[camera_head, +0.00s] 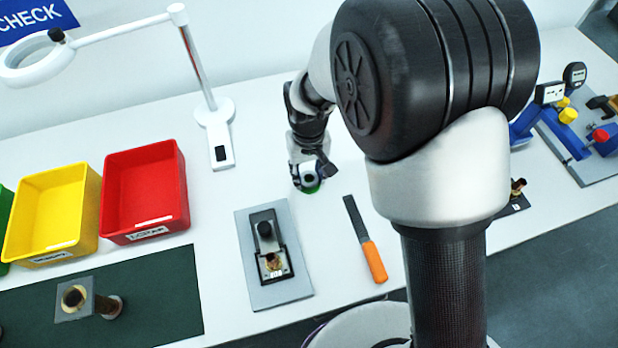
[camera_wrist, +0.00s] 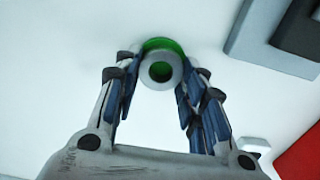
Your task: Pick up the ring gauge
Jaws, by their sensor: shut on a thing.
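The ring gauge (camera_head: 309,179) is a pale grey ring with a dark round hole, beyond the middle of the white bench. In the wrist view the ring gauge (camera_wrist: 146,69) sits between my fingertips, with green showing along its far edge. My gripper (camera_head: 306,168) is shut on it, and its blue-padded fingers (camera_wrist: 161,82) flank the ring on both sides. The green part (camera_head: 312,190) shows just under the ring. I cannot tell whether it belongs to the ring or is a separate piece, or whether the ring is clear of the bench.
A file with an orange handle (camera_head: 375,262) and a grey plate with a black fixture (camera_head: 245,224) lie nearer. Red (camera_head: 143,190) and yellow (camera_head: 52,215) bins stand left, behind a dark green mat (camera_head: 160,300). A magnifier lamp stand (camera_head: 214,112) rises behind. Blue gauge stands (camera_head: 565,138) are right.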

